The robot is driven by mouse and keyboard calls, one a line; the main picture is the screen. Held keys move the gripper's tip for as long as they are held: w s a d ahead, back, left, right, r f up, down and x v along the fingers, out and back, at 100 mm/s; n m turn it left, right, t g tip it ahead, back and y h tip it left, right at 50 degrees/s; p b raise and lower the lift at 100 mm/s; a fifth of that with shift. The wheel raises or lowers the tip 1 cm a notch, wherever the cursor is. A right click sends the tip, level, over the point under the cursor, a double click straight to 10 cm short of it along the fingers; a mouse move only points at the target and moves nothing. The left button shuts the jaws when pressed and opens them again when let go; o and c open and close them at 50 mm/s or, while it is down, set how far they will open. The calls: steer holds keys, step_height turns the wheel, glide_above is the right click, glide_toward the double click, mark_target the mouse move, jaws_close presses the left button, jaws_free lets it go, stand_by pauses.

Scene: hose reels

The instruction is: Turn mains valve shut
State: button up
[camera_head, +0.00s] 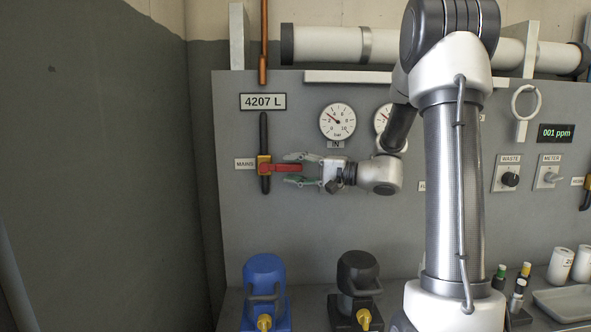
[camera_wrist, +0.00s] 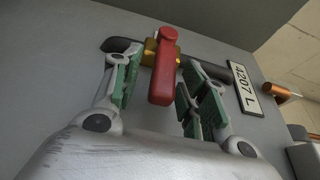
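The mains valve has a red lever handle (camera_head: 286,168) on a brass body (camera_head: 264,170), set in a dark vertical pipe (camera_head: 264,135) beside the "MAINS" label (camera_head: 245,164). The lever points sideways to the right, across the pipe. My gripper (camera_head: 294,169) is at the lever's free end, its fingers apart above and below it. In the wrist view the red lever (camera_wrist: 164,80) lies between the two green-padded fingers (camera_wrist: 160,92), with gaps visible on both sides. The gripper is open and does not appear to touch the lever.
A "4207 L" display (camera_head: 263,101) and a pressure gauge (camera_head: 338,121) are on the grey panel near the valve. A blue unit (camera_head: 265,290) and a black unit (camera_head: 357,285) stand below. The panel left of my gripper's underside is clear.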

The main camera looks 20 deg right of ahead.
steer(key=shift+d, duration=0.1)
steer(key=v, duration=1.2)
steer(key=s+f+g+h, duration=0.1)
steer(key=s+f+g, duration=0.1)
steer(key=s+f, duration=0.2)
steer(key=s+a+f+m+g+h, duration=0.1)
steer(key=s+f+g+h, duration=0.1)
steer(key=s+f+g, duration=0.1)
steer(key=s+f+g+h, duration=0.2)
steer(key=s+f, duration=0.3)
steer(key=s, duration=0.1)
steer(key=shift+s+a+f+m+g, duration=0.2)
steer(key=shift+m+g, duration=0.1)
steer(key=shift+m, duration=0.1)
steer(key=s+d+r+n+g+h, duration=0.25)
steer(key=s+n+h, duration=0.35)
steer(key=s+h, duration=0.3)
steer(key=a+r+n+t, duration=0.1)
steer(key=a+r+n, duration=0.1)
steer(key=s+a+r+n+t, duration=0.1)
steer(key=r+n+t, duration=0.1)
steer(key=shift+s+a+r, duration=0.1)
steer(key=shift+a+r, duration=0.1)
steer(key=shift+a, duration=0.15)
